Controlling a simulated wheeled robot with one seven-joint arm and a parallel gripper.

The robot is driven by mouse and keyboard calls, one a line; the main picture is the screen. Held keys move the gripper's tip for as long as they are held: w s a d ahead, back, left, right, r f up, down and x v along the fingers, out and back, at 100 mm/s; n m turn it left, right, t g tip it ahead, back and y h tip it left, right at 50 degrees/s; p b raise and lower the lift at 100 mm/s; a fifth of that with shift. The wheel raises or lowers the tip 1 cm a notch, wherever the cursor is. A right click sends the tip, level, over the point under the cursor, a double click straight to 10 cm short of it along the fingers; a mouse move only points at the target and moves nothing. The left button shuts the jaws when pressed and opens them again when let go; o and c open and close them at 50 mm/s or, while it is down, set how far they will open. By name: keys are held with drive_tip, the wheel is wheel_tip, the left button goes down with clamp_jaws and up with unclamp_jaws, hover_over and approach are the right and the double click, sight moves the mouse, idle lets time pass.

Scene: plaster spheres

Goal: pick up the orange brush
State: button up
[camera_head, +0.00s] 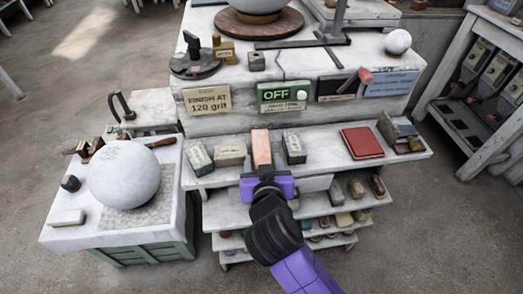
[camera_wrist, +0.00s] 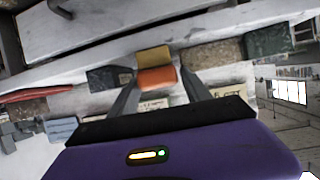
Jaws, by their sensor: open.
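The orange brush (camera_head: 262,148) lies on the upper shelf ledge of the marble stand, in a row between grey blocks. In the wrist view its orange face (camera_wrist: 157,78) shows with a yellow-tan part (camera_wrist: 153,57) beyond it. My gripper (camera_head: 263,178) is at the front edge of that ledge, lined up with the near end of the brush. In the wrist view the open fingers (camera_wrist: 158,84) stand to either side of the brush's orange end. I cannot tell whether they touch it.
Grey blocks (camera_head: 230,154) (camera_head: 294,149) flank the brush closely. A red pad (camera_head: 362,143) lies to the right on the ledge. Lower shelves hold several small blocks. A white sphere (camera_head: 124,173) stands on a side table at left. Signs face the stand above.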

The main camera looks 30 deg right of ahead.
clamp_jaws()
drive_tip(key=shift+r, duration=0.1)
